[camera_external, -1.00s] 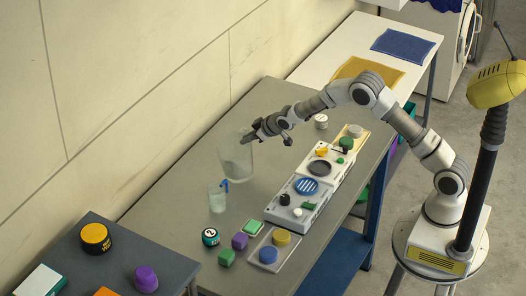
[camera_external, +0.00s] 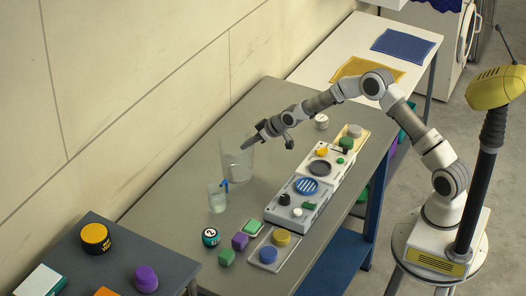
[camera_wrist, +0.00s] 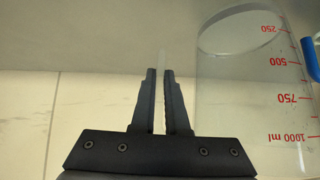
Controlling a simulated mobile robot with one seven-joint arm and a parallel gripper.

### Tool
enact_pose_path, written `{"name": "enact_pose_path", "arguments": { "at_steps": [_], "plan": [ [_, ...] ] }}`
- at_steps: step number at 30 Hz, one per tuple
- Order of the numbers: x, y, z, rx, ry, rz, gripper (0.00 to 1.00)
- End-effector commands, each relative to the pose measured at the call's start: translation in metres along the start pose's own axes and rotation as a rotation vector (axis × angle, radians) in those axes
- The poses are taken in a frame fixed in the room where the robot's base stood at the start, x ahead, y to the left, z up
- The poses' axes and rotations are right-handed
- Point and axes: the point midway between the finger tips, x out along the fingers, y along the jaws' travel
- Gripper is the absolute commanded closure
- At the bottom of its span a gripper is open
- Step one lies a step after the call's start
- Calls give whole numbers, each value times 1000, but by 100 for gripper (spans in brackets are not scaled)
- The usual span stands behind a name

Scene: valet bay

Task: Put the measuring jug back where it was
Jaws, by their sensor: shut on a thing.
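The measuring jug (camera_external: 237,163) is a large clear vessel, upright near the wall side of the grey worktop. In the wrist view the jug (camera_wrist: 245,90) fills the right side, with red marks up to 1000 ml appearing upside down. My gripper (camera_external: 246,146) is at its upper edge. In the wrist view my gripper (camera_wrist: 160,75) is shut on a thin clear strip, apparently part of the jug; how it joins the body is unclear. I cannot tell whether the jug's base touches the worktop.
A smaller clear jug (camera_external: 217,200) with a blue handle stands close in front. A white panel (camera_external: 300,200) with knobs lies to the right. A round teal item (camera_external: 210,237) and coloured blocks are nearer. The worktop (camera_external: 165,195) is bare to the left.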

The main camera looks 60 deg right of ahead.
Motion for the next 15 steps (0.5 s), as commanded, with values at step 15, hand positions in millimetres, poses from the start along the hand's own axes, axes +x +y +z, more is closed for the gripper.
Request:
{"name": "enact_pose_path", "arguments": {
  "at_steps": [15],
  "plan": [
    [-38, 85, -6, 94, 10, 111, 100]
  ]
}}
